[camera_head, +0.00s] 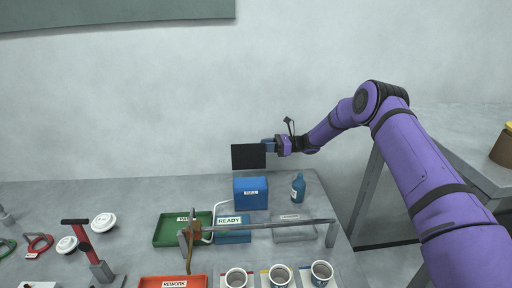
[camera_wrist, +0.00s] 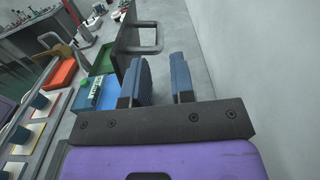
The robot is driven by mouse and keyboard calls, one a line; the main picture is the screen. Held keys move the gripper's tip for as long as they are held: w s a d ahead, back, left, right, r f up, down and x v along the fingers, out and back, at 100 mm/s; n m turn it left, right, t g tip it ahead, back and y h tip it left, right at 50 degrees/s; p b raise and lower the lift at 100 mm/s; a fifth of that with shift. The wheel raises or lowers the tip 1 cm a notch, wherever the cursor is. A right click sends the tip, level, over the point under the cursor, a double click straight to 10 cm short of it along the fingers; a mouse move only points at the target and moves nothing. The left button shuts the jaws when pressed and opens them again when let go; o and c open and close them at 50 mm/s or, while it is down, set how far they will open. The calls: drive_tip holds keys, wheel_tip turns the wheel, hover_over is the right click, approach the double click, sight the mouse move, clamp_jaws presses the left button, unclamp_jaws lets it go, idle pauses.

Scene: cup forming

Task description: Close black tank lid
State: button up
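The black lid (camera_head: 248,157) stands upright above the blue tank (camera_head: 250,196), whose label is too small to read surely. In the wrist view the lid (camera_wrist: 126,42) shows nearly edge-on, with a grey loop handle (camera_wrist: 148,50) on its right side. My gripper (camera_head: 267,145) is at the lid's right edge in the head view. In the wrist view my gripper (camera_wrist: 162,66) has its two blue fingers apart with a gap between them and nothing clearly held. The left finger overlaps the lid in view; I cannot tell whether they touch.
A blue bottle (camera_head: 298,188) stands right of the tank. A green tray (camera_head: 172,231), a blue READY tray (camera_head: 233,237) and a grey tray (camera_head: 293,231) lie in front, with a metal rail (camera_head: 270,224) across. Cups (camera_head: 280,274) and an orange tray (camera_head: 160,282) are nearer.

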sight(256, 146)
drive_tip(key=shift+a, duration=2.05)
clamp_jaws()
